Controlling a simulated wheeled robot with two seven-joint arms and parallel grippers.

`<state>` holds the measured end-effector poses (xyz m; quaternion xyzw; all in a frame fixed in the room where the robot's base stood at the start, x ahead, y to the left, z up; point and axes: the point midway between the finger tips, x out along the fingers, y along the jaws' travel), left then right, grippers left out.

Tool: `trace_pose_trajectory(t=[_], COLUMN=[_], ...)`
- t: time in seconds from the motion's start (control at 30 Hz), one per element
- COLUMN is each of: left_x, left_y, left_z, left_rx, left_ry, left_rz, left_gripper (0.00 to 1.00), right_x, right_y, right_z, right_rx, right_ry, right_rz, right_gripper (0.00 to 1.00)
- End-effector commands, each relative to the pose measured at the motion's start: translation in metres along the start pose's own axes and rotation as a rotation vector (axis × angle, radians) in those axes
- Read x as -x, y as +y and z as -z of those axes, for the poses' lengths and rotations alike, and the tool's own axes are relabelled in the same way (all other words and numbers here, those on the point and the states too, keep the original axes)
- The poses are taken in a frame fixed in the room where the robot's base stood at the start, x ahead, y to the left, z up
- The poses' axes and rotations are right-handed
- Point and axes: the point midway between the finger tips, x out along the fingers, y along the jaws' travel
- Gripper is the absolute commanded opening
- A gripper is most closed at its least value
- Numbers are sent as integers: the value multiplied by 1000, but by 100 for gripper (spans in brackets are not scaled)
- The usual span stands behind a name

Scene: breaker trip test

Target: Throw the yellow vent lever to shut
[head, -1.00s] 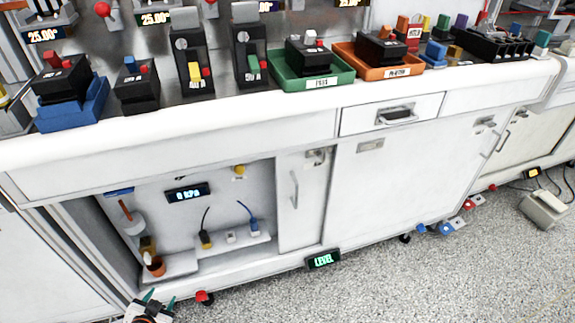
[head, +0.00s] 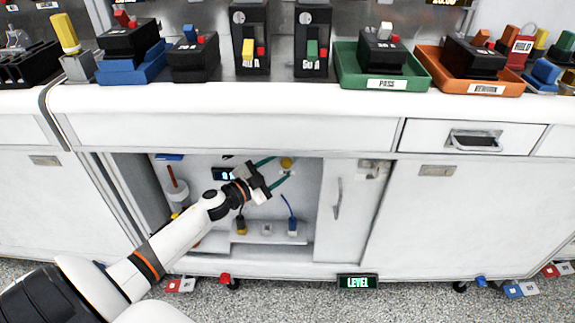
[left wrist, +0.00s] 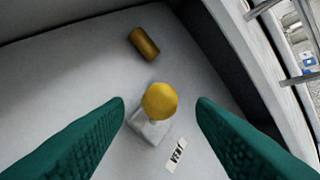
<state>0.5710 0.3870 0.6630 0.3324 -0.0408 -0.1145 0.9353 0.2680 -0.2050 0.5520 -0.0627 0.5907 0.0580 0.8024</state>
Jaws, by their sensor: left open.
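The yellow vent lever is a round yellow knob (left wrist: 160,101) on a small grey base, with a label reading VENT beside it. In the head view the yellow knob (head: 286,163) is on the back wall inside the open cabinet bay. My left gripper (head: 278,169) reaches into the bay with its green fingers spread towards the knob. In the left wrist view the open fingers (left wrist: 161,103) lie on both sides of the knob, with gaps showing. I cannot tell how deep the fingertips are relative to it. My right gripper is out of view.
A brass-coloured cylinder (left wrist: 144,44) is beyond the knob. The bay's shelf (head: 245,240) carries plugs with cords below my gripper. A narrow cabinet door (head: 339,200) bounds the bay on the right. The counter edge (head: 240,98) runs above.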

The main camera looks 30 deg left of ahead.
Motion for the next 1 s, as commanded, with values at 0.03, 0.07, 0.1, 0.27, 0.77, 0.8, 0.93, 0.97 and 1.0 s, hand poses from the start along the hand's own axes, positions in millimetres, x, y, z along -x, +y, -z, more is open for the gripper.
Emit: trace_pose_trajectory(t=[0.03, 0.07, 0.1, 0.27, 0.77, 0.8, 0.93, 0.97, 1.0], left_x=[-10, -14, -20, -36, -41, -41, -41, -41, -41], left_y=[1, 1, 1, 0, 0, 0, 0, 0, 0], left_z=[0, 0, 0, 0, 0, 0, 0, 0, 0], left_rx=[0, 1, 1, 2, 2, 2, 2, 2, 2], left_ry=[-1, -1, 0, 0, 1, 1, 1, 1, 1], left_rz=[-3, -2, -3, -2, -1, -1, -1, -1, -1], left_gripper=[51, 51, 51, 51, 34, 28, 8, 7, 7], right_x=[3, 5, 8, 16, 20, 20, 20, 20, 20], right_y=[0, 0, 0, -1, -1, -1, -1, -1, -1], right_z=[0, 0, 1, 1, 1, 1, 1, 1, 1], right_rx=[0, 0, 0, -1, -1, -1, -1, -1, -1], right_ry=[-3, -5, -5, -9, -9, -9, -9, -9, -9], right_rz=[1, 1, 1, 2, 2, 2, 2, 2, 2], right_gripper=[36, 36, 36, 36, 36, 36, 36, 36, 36])
